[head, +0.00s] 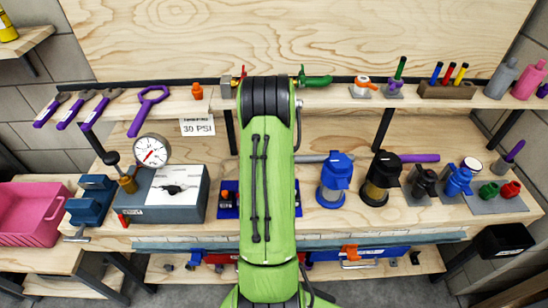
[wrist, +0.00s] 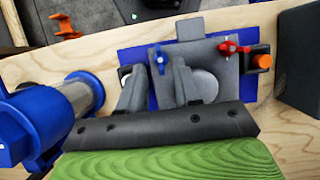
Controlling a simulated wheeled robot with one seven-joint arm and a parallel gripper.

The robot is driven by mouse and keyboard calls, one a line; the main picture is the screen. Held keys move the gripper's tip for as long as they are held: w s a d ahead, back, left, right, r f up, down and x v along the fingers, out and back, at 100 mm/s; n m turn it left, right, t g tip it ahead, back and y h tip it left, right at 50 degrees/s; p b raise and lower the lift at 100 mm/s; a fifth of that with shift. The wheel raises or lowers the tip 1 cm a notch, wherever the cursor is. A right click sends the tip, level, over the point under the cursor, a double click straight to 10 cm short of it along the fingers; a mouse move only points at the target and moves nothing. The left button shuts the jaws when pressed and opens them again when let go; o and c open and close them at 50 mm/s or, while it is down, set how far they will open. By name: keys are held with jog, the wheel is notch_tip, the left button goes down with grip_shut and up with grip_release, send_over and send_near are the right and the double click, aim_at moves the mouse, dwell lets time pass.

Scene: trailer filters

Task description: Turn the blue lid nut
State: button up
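The blue lid nut (wrist: 158,57) is a small winged nut on a grey lid plate (wrist: 205,52) in the wrist view. The plate sits on a blue base (wrist: 132,58), whose edge shows beside my arm in the head view (head: 228,212). A red winged nut (wrist: 234,47) is on the right of the same plate. My gripper (wrist: 158,68) is open, with a clear gap between its two grey fingers. The blue nut shows in that gap, just beyond the fingertips; I cannot tell whether they touch it. In the head view my arm hides the gripper and nut.
A blue filter housing (head: 335,180) stands close to the plate; it shows at left in the wrist view (wrist: 88,92). A grey box (head: 165,197) with a gauge (head: 151,151) stands on the other side. A black housing (head: 381,178) is farther right. Tools line the shelf above.

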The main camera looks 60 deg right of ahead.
jog(key=p+v, duration=0.2)
jog(key=v, duration=1)
jog(key=shift+r, duration=0.25)
jog(key=shift+w, duration=0.1)
